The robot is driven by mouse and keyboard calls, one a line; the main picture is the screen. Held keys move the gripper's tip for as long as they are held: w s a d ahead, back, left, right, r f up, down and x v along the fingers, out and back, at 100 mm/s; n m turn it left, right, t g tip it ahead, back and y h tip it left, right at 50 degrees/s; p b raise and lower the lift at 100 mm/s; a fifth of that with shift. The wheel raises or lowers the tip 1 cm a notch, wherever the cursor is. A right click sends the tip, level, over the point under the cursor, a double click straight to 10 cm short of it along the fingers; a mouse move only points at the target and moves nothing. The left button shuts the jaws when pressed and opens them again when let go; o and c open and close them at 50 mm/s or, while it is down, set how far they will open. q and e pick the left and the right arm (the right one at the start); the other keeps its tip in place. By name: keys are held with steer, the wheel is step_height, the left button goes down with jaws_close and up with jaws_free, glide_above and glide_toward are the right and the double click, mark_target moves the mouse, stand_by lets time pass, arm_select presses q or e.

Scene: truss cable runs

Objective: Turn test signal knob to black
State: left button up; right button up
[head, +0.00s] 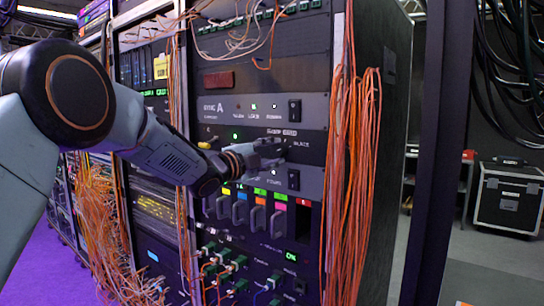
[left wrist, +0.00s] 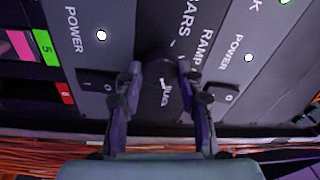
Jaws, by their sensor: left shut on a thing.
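My left gripper (head: 280,150) reaches in from the left to the rack panel, at the row with the "BLACK" label (head: 301,146). In the left wrist view its two fingers (left wrist: 160,74) are shut on a dark round knob (left wrist: 158,88), one finger on each side. Lettering that reads "BARS" and "RAMP" shows beyond the knob there. In the head view the fingers hide most of the knob, and I cannot tell which label it points to. My right gripper is not in view.
Rocker power switches (head: 294,109) sit above and below the knob's row. Orange cables (head: 350,180) hang down the rack's right edge, close to the panel. A row of grey handles (head: 240,213) stands out below. A black case (head: 508,197) stands far right.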

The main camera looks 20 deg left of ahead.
arm_select(q)
steer(key=shift+r, duration=0.3)
steer(key=o, duration=1.2)
steer(key=shift+w+f, duration=0.15)
steer(key=shift+f, duration=0.1)
steer(key=shift+c, duration=0.2)
steer(key=r+v, duration=0.1)
steer(key=v, duration=1.1)
steer(key=shift+f, duration=0.5)
